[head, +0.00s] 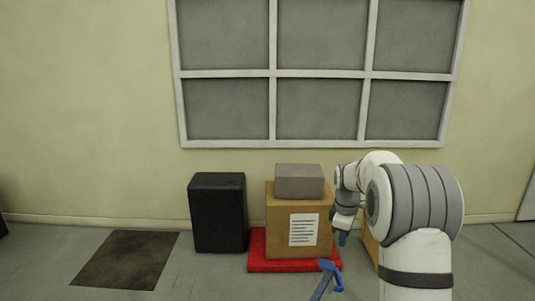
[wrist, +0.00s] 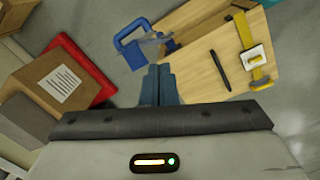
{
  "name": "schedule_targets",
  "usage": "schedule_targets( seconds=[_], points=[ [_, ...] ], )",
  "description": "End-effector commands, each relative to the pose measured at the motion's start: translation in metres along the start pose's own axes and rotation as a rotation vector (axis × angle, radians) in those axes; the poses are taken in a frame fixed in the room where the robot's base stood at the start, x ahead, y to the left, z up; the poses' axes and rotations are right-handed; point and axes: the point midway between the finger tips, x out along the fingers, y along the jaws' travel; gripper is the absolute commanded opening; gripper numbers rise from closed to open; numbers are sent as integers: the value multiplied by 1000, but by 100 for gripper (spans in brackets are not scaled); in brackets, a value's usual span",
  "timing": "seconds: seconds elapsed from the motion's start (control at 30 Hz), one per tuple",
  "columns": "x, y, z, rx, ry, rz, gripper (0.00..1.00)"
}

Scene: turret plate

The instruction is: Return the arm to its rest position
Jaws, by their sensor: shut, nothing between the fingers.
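A cardboard box (head: 283,228) with a white label stands on a red base (head: 258,262), a grey block (head: 299,181) on top. A black box (head: 218,212) stands left. A blue-handled tool (head: 330,274), black stick (wrist: 219,70) and yellow strap (wrist: 243,29) are near.

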Motion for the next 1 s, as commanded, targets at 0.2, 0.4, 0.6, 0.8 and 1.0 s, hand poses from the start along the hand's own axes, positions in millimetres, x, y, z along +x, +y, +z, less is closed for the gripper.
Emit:
schedule_targets(
  seconds=[0.2, 0.4, 0.6, 0.8, 1.0],
  points=[
    [-51, -65, 13, 218, 28, 29, 0],
    [-81, -128, 29, 423, 58, 46, 0],
    [-98, -194, 49, 628, 94, 57, 0],
    [-99, -259, 72, 832, 134, 60, 0],
    [-90, -309, 91, 995, 167, 57, 0]
  ],
)
